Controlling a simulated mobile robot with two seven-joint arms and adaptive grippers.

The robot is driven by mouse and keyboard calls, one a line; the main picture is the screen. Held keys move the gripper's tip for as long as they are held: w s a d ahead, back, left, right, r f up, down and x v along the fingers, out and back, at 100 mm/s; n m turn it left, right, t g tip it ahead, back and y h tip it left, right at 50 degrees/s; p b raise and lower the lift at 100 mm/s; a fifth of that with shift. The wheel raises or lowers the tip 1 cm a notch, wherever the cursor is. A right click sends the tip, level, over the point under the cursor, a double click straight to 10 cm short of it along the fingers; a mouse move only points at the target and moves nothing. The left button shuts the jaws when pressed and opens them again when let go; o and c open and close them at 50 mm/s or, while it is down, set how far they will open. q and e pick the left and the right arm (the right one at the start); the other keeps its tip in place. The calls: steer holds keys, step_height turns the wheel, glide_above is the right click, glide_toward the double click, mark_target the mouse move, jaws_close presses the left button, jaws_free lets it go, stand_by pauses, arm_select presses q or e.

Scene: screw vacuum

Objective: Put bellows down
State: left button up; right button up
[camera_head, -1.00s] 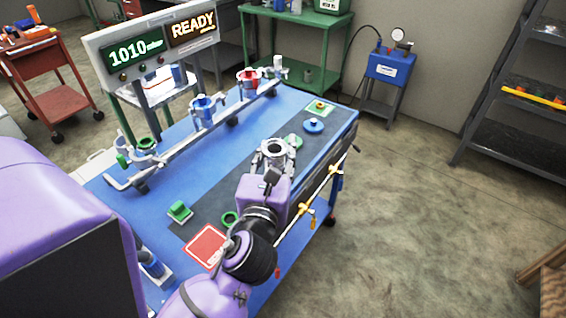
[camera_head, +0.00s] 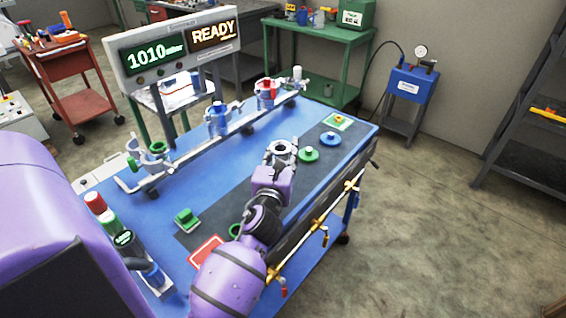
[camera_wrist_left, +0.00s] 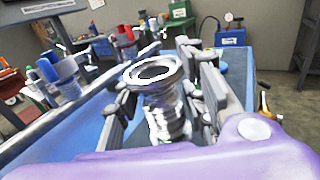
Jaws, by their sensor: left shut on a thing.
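My left gripper (camera_head: 281,156) is over the dark strip of the blue table (camera_head: 240,160). It is shut on the bellows (camera_wrist_left: 165,112), a silvery ribbed metal tube with a flanged round opening, held roughly upright between the fingers in the left wrist view. In the head view only the ring-like top of the bellows (camera_head: 282,147) shows clearly. Its lower end is hidden, so I cannot tell whether it touches the table. My right gripper is not in view.
A blue knobbed disc (camera_head: 331,139) and a green knobbed disc (camera_head: 308,154) lie just right of the gripper. A metal pipe manifold (camera_head: 200,147) with several ports runs along the table's far side. A green block (camera_head: 187,220) sits on the left.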

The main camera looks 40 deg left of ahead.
arm_select(q)
steer(key=f, duration=0.1)
steer(key=f+b, duration=0.1)
steer(key=f, duration=0.1)
steer(key=shift+w+a, duration=0.1)
steer(key=shift+w, duration=0.1)
steer(key=shift+f, duration=0.3)
steer(key=shift+r, duration=0.15)
steer(key=o, duration=0.9)
steer(key=shift+f, duration=0.3)
steer(key=o, duration=0.5)
steer(key=shift+c, duration=0.2)
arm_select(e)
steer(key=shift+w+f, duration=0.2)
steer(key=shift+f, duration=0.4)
